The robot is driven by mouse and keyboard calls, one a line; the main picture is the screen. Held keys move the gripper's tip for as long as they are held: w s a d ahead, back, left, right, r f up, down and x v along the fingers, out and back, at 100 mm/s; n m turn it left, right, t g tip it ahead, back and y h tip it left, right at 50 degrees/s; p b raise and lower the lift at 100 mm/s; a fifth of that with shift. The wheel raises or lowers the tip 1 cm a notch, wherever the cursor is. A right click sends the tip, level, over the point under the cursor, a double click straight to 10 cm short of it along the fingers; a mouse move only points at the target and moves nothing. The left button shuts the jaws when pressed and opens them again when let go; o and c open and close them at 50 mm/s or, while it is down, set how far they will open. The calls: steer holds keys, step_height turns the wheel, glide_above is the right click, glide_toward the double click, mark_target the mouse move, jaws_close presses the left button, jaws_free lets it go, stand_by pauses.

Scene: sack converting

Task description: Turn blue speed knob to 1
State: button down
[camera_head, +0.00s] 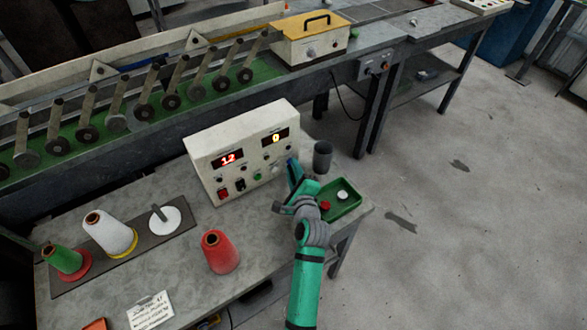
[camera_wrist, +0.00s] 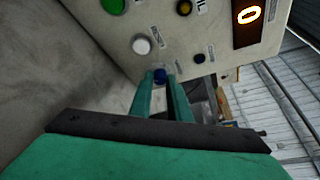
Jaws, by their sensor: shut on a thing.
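The blue speed knob (camera_wrist: 160,76) sits low on the front of the control box (camera_head: 240,150), between my fingertips. My gripper (camera_wrist: 160,82) is shut on this knob in the wrist view. In the head view my gripper (camera_head: 291,163) reaches the right side of the box front, and the fingers mostly hide the knob. The right display (camera_head: 276,137) glows with a 0, and it also shows in the wrist view (camera_wrist: 249,15). The left display (camera_head: 229,158) reads 12 in red.
A green tray (camera_head: 351,208) with a red and a white piece lies right of my wrist. A dark cup (camera_head: 322,157) stands behind it. A red cone (camera_head: 219,252) stands on the table left of my arm. A white button (camera_wrist: 142,45) is close to the knob.

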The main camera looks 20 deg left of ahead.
steer(key=c, duration=1.7)
jaws_free()
steer(key=shift+o, duration=0.2)
steer(key=shift+s+d, duration=0.2)
steer(key=shift+s, duration=0.15)
steer(key=v, duration=1)
steer(key=shift+r, duration=0.15)
